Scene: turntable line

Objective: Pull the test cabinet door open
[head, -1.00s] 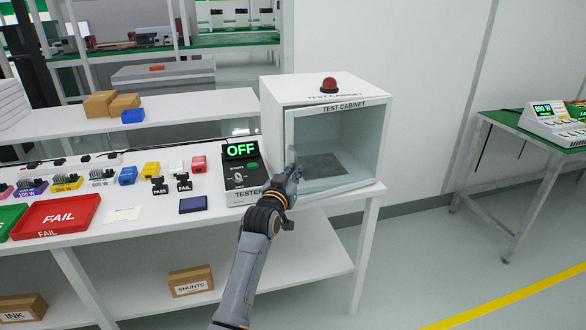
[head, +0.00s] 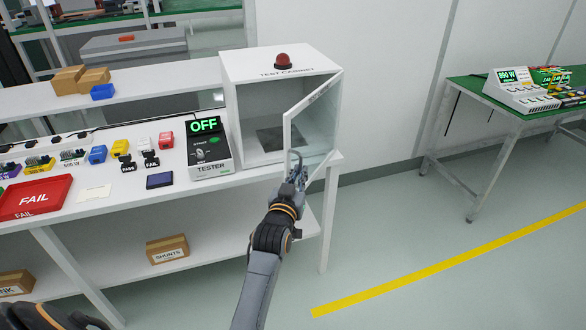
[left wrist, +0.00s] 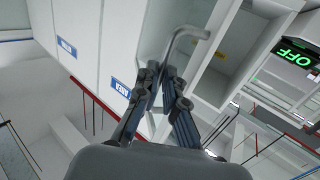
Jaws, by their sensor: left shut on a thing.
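The white test cabinet (head: 277,62) stands at the right end of the workbench, with a red dome on top. Its clear door with a pale frame (head: 287,132) is partly open, hinged at the right, with its free left edge swung out toward me. My left gripper (head: 296,168) is at the lower part of that free edge, shut on the door handle. In the left wrist view the bent grey handle (left wrist: 178,40) passes by the closed fingertips (left wrist: 160,78). The inside of the cabinet shows a dark plate (head: 280,140). My right gripper is not in view.
The tester (head: 210,155) reading OFF stands just left of the cabinet. A red FAIL tray (head: 38,192) and several small parts lie farther left on the bench (head: 110,205). A green-topped table (head: 500,105) stands at the right. The floor in front of the door is clear.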

